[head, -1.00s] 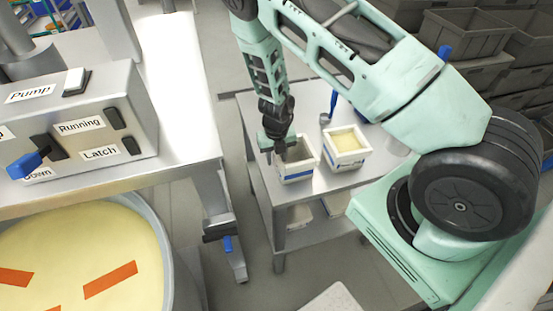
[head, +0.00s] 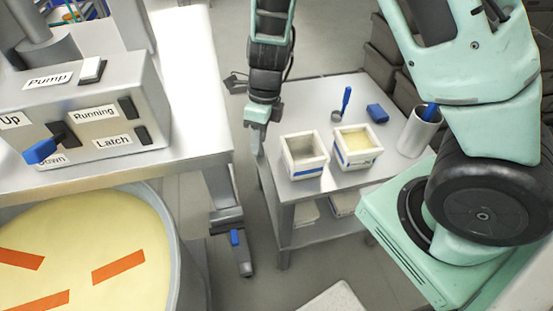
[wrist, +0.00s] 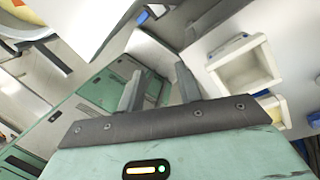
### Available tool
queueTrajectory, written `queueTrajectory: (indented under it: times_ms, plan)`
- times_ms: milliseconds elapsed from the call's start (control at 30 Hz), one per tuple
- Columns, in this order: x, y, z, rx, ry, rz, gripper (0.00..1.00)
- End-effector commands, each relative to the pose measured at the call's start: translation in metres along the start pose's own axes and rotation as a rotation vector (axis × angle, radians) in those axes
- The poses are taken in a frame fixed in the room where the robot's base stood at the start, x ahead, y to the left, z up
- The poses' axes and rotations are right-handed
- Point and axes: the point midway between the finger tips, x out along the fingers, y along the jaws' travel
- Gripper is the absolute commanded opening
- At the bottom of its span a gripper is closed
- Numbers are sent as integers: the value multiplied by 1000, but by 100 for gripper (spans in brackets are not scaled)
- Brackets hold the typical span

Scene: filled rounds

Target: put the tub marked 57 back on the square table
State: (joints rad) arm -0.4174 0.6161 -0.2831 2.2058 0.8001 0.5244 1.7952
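Two white square tubs with blue bands stand upright on the square metal table (head: 296,106). The left tub (head: 308,168) looks empty; the right tub (head: 358,157) holds a pale yellow filling. No number is readable on either, so I cannot tell which is marked 57. My gripper (head: 258,135) is at the table's left edge, left of the left tub and apart from it. In the wrist view my gripper (wrist: 158,88) has its two fingers spread with nothing between them. The left tub (wrist: 243,66) shows to their right there.
A blue-handled tool (head: 346,100), a blue block (head: 377,113) and a white cup (head: 418,134) are on the table behind and right of the tubs. The control box (head: 85,110) and a vat of yellow material (head: 85,245) are at left. Grey crates stand behind my arm.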

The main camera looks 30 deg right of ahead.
Motion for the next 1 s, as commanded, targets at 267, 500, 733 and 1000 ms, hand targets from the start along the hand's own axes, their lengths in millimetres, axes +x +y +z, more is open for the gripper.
queueTrajectory:
  times_ms: [267,500,733,1000]
  plan:
    - [-62,124,-2,-1209,-39,69,35]
    - [-104,199,-44,-2321,45,39,35]
    - [-119,221,-74,-2928,204,44,35]
    - [-120,223,-79,-3025,237,55,35]
